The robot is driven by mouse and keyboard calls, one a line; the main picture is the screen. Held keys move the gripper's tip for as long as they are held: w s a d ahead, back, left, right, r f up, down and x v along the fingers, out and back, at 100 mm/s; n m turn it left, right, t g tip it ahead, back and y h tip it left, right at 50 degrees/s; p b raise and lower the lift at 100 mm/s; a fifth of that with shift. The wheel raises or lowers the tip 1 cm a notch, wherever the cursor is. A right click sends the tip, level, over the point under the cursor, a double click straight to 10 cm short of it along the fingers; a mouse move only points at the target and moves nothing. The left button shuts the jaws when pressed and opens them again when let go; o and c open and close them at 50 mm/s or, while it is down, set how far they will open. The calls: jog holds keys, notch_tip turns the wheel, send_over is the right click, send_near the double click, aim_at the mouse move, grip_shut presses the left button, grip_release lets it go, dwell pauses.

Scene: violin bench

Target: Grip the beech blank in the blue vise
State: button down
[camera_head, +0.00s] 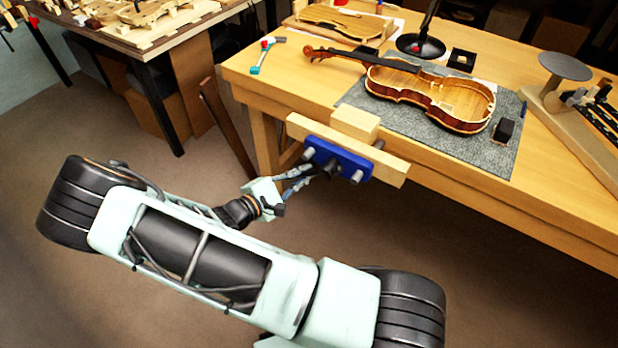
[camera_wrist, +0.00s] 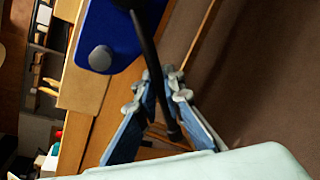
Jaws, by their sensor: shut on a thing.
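The blue vise (camera_head: 338,160) is mounted on the bench's front edge, with a long pale wooden jaw (camera_head: 388,167) behind its blue plate. The beech blank (camera_head: 355,120), a pale block, stands up between this jaw and the bench edge; I cannot tell whether it is pressed on both sides. My gripper (camera_head: 303,174) is left of and below the blue plate. In the wrist view my gripper (camera_wrist: 160,92) is shut on the vise's dark handle bar (camera_wrist: 146,45), beside the blue vise plate (camera_wrist: 112,32). The blank is not distinguishable in the wrist view.
A violin body (camera_head: 430,95) lies on a grey mat (camera_head: 480,150) behind the vise. A small black block (camera_head: 503,130), a lamp base (camera_head: 421,45) and a teal-and-red tool (camera_head: 264,55) are on the bench. Floor in front is open.

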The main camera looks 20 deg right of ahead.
jog(key=shift+w+a+r+m+t+y, duration=0.3)
jog(key=shift+a+r+m, duration=0.3)
jog(key=shift+m, duration=0.2)
jog(key=c, duration=2)
grip_release()
jog(key=shift+r, duration=0.1)
jog(key=shift+c, duration=0.2)
jog(key=shift+d, duration=0.1)
jog(key=v, duration=1.2)
jog(key=shift+c, duration=0.6)
